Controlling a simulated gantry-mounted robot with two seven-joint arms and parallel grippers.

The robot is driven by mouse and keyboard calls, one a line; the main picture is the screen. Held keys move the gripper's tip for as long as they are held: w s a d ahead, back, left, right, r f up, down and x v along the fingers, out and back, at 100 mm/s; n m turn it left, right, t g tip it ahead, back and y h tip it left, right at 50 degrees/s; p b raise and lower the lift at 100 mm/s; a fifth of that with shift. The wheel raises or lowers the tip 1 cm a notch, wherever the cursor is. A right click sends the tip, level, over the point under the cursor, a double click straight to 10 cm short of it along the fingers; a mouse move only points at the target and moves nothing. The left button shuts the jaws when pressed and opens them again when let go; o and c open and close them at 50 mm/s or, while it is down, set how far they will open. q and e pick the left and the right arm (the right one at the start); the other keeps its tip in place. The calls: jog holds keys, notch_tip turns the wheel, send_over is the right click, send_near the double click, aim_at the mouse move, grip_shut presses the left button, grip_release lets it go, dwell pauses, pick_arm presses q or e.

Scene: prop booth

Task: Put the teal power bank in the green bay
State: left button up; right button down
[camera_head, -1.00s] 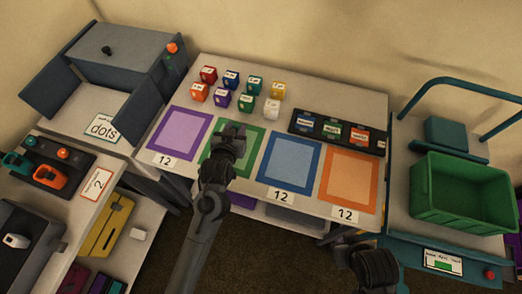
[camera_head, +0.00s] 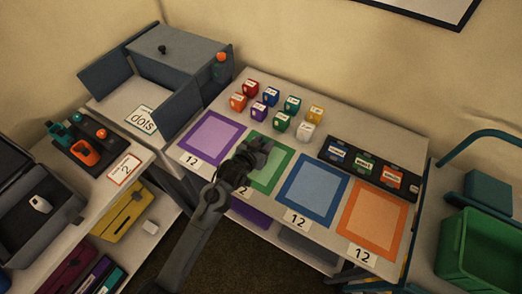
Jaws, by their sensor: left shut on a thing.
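My left gripper (camera_head: 256,148) is over the left part of the green bay (camera_head: 273,175), a green rectangle on the white table. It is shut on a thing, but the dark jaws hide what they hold. I cannot tell how high the gripper is above the bay. I cannot make out a thing that is clearly the teal power bank. A small teal cube (camera_head: 293,104) stands behind the bay in a group of coloured cubes. My right gripper is not in view.
The purple bay (camera_head: 212,138) lies left of the green one; the blue bay (camera_head: 311,192) and orange bay (camera_head: 372,218) lie right. A black tray (camera_head: 393,166) stands behind these. A grey open-doored cabinet (camera_head: 178,62) is at back left. A green crate (camera_head: 478,250) is at far right.

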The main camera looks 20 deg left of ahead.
pick_arm(q)
jog(key=shift+w+a+f, duration=0.15)
jog(key=shift+a+f, duration=0.15)
jog(key=shift+a, duration=0.2)
jog(key=shift+f, duration=0.15)
jog(key=shift+f+b, duration=0.5)
jog(key=shift+f, duration=1.35)
jog(key=shift+f, duration=0.15)
jog(key=o, duration=1.1)
